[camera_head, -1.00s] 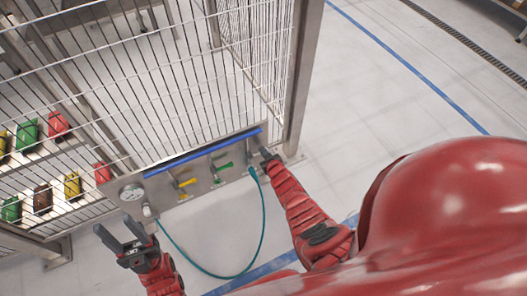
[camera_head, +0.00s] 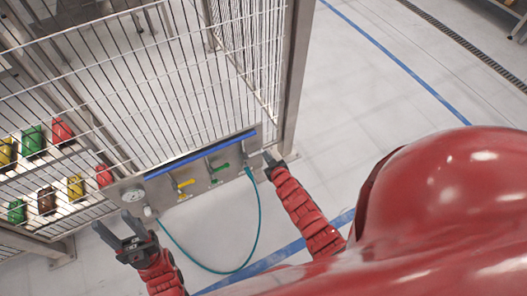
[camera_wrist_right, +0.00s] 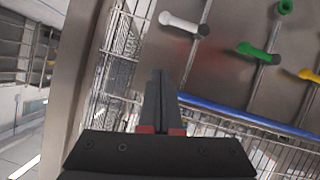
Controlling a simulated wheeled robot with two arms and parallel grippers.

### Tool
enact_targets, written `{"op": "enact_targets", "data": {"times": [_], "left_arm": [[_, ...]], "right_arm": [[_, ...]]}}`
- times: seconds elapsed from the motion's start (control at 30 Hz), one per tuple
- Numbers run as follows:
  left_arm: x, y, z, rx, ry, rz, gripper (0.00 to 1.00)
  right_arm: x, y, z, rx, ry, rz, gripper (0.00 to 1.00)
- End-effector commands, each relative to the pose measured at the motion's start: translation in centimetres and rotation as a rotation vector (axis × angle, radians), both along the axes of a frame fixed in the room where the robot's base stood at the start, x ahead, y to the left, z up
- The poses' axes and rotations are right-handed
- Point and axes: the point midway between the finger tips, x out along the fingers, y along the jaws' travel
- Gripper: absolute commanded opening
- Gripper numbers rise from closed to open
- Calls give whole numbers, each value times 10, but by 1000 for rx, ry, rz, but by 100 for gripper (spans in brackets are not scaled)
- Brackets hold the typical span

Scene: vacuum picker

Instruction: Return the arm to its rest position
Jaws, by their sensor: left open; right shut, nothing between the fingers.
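A metal panel (camera_head: 235,192) on the cage front carries a yellow handle (camera_head: 184,184), a green handle (camera_head: 220,168) and a white handle (camera_head: 252,154). My right gripper (camera_head: 268,157) is shut and empty beside the panel's right end, close to the white handle. In the right wrist view its closed fingers (camera_wrist_right: 160,76) point up between the cage post and the panel, apart from the white handle (camera_wrist_right: 184,24). The green handle (camera_wrist_right: 258,52) and yellow handle (camera_wrist_right: 309,75) show further right. My left gripper (camera_head: 115,226) is open and empty, below the panel's left end.
A teal hose (camera_head: 257,232) loops from the panel's right part to its left end, hanging between my arms. A round gauge (camera_head: 132,194) sits at the panel's left. The wire cage (camera_head: 150,75) and its post (camera_head: 295,80) stand ahead. Floor (camera_head: 370,110) to the right is clear.

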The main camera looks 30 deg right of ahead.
Motion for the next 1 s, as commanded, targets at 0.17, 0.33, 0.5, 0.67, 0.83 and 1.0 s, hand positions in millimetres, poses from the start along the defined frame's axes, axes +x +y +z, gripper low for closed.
{"op": "enact_targets", "data": {"times": [0.17,0.33,0.5,0.67,0.83,1.0], "left_arm": [[0,0,1,0,0,0,50],[0,0,1,0,0,0,50],[0,0,1,0,0,0,50],[0,0,1,0,0,0,50],[0,0,1,0,0,0,50],[0,0,1,0,0,0,50]], "right_arm": [[-7,-1,1,0,4,-1,0],[-7,-1,1,0,4,-1,0],[-7,-1,1,0,4,-1,0],[-7,-1,1,0,4,-1,0],[-2,14,19,19,-71,33,0],[4,68,112,94,-418,156,0]]}}
